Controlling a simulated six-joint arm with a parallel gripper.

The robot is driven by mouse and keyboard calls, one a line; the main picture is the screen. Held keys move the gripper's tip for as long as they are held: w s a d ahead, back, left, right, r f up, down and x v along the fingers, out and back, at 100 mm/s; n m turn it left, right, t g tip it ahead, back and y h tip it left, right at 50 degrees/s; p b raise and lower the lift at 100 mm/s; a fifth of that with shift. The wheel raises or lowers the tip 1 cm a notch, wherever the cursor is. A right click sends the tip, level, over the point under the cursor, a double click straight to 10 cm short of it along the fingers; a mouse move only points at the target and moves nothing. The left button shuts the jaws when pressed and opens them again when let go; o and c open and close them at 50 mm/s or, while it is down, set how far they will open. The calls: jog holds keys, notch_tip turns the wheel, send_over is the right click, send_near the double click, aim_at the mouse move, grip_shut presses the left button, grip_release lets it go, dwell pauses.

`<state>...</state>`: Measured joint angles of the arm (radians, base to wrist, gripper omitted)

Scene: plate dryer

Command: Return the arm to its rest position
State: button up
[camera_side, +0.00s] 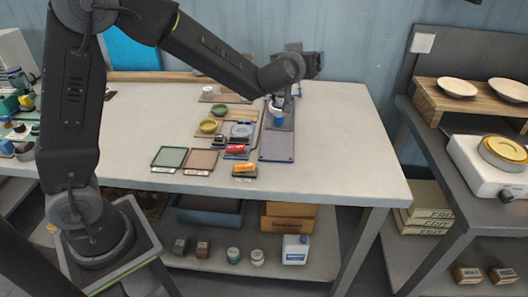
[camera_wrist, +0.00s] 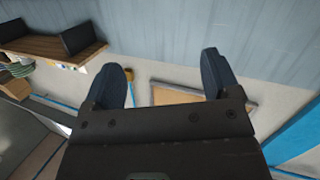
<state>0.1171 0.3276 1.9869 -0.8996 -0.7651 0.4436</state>
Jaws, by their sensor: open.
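My gripper (camera_wrist: 162,72) shows in the wrist view with its two dark fingers spread wide apart and nothing between them. In the side view my arm reaches right across the work table (camera_side: 335,120), and my wrist is over its back right part. The gripper end is low there, above or beside a small blue and white item (camera_side: 278,114) at the back of a grey-blue tray (camera_side: 277,147). Whether they touch cannot be told, because my wrist covers part of that spot.
A bench with a wooden shelf (camera_side: 470,98) stands right. The table's right side is clear.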

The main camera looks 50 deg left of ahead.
jog(key=s+d+r+m+g+h, duration=0.1)
jog(key=s+d+r+m+h, duration=0.2)
jog(key=s, duration=0.4)
jog(key=s+d+r+m+g+h, duration=0.1)
jog(key=s+d+m+h, duration=0.1)
jog(key=s+d+h, duration=0.4)
jog(key=s+a+f+m+g+y, duration=0.1)
jog(key=s+a+f+g, duration=0.1)
jog(key=s, duration=0.9)
jog(key=s+a+f+m+g, duration=0.1)
jog(key=s+f+g, duration=0.3)
jog(key=s, duration=0.7)
jog(key=shift+a+f+g+y, duration=0.3)
jog(key=shift+a+y, duration=0.1)
jog(key=shift+a, duration=0.3)
jog(key=shift+r, duration=0.1)
jog(key=shift+c, duration=0.3)
